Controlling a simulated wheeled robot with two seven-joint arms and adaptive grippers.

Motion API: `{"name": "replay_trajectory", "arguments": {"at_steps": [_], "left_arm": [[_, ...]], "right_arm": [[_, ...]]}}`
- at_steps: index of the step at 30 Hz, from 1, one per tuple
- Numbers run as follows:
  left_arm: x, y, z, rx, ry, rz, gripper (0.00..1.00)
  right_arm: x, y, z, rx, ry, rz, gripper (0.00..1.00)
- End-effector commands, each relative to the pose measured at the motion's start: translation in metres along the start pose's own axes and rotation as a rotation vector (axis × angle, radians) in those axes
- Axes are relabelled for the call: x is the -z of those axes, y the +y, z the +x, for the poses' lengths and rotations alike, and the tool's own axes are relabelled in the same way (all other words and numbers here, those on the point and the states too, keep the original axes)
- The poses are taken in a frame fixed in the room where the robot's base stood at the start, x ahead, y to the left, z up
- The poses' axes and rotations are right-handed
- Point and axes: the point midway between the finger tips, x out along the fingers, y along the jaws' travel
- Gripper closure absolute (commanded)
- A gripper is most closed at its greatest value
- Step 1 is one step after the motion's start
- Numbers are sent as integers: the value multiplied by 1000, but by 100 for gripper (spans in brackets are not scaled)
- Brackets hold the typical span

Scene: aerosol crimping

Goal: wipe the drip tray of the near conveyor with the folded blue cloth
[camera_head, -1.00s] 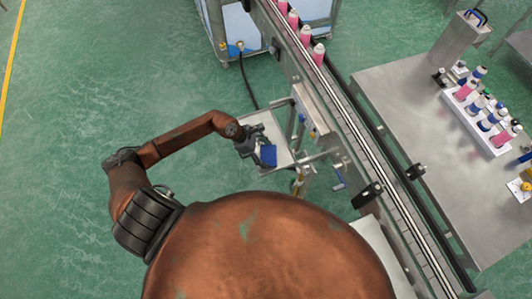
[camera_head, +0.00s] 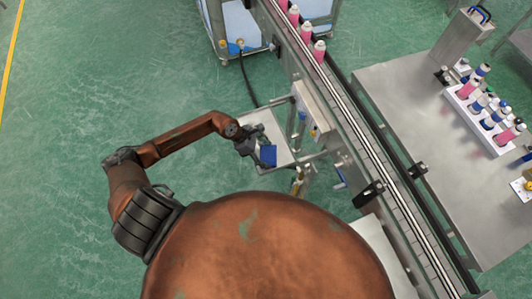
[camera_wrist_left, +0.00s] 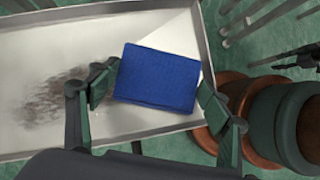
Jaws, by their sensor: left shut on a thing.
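The folded blue cloth (camera_wrist_left: 158,77) is a flat blue block between the fingers of my left gripper (camera_wrist_left: 155,95) in the left wrist view. My left gripper is shut on it, with one finger at each side. The cloth also shows in the head view (camera_head: 267,155), over the drip tray (camera_head: 280,133). The tray is pale with a raised metal rim, and its wall shows in the left wrist view (camera_wrist_left: 95,12). A dark smudge (camera_wrist_left: 58,97) lies on the tray left of the cloth. I cannot tell whether the cloth touches the tray. My right gripper is not in view.
The near conveyor (camera_head: 340,110) runs beside the tray and carries several pink cans (camera_head: 305,33). A metal control box (camera_head: 312,112) stands at its side. A steel table (camera_head: 405,95) with a white rack of cans (camera_head: 475,120) is beyond. Green floor at left is clear.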

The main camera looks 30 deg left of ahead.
Motion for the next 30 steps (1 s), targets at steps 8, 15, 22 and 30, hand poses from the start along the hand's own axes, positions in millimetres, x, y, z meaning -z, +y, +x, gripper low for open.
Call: {"name": "replay_trajectory", "arguments": {"at_steps": [8,15,22,30], "left_arm": [[5,11,-1,-1,2,0,48],[12,29,-5,-1,3,1,48],[13,36,-8,-1,2,0,48],[22,55,-9,-1,3,0,48]], "right_arm": [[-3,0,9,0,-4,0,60],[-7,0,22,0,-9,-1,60],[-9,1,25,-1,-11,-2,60],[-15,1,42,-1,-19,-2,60]]}}
